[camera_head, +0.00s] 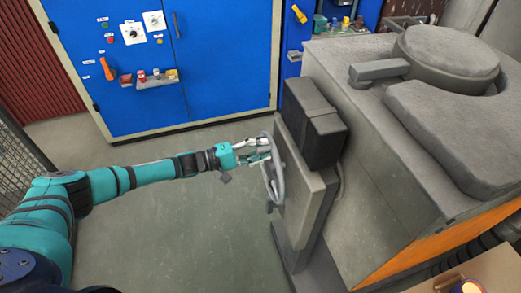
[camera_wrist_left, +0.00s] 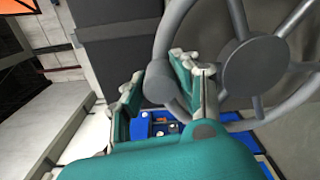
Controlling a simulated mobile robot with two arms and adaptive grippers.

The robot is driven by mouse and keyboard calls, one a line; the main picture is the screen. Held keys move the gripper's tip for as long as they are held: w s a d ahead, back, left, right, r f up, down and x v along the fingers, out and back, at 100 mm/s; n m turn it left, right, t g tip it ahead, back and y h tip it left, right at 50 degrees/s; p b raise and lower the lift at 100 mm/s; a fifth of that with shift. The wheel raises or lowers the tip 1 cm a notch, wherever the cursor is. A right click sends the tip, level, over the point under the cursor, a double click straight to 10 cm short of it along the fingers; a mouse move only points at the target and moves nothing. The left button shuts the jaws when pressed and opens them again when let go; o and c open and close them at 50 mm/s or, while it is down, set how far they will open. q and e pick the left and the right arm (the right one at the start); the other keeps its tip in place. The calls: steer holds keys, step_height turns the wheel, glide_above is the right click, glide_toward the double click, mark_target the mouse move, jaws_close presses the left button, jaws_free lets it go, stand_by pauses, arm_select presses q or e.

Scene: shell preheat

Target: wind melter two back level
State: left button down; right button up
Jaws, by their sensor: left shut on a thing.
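The melter is a big grey block (camera_head: 375,150) with a round lid, at the right of the head view. A grey handwheel (camera_head: 277,185) stands upright on its left side, seen nearly edge-on. In the left wrist view the wheel's hub (camera_wrist_left: 254,66) and spokes show at the upper right. My left gripper (camera_head: 257,152) is at the wheel's upper part. Its two teal fingers are shut around a thick grey handle (camera_wrist_left: 159,82) at the wheel's rim. My right gripper is in neither view.
A dark box (camera_head: 312,122) sits beside the wheel on the melter's side. A blue cabinet (camera_head: 215,65) with knobs and a small shelf stands at the back. The grey floor (camera_head: 175,225) between my left arm and the melter is clear.

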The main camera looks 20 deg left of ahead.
arm_select(q)
steer(key=shift+w+a+r+n, duration=0.25)
steer(key=shift+w+a+n, duration=0.1)
steer(key=shift+w+n, duration=0.2)
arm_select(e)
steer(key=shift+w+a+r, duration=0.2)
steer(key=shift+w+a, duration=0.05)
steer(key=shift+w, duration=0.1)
arm_select(q)
steer(key=c, duration=1.2)
jaws_free()
steer(key=shift+o, duration=1.1)
steer(key=shift+f, duration=0.2)
steer(key=shift+s+a, duration=0.15)
steer(key=v, duration=1.1)
steer(key=shift+a, duration=0.25)
steer(key=shift+s, duration=0.15)
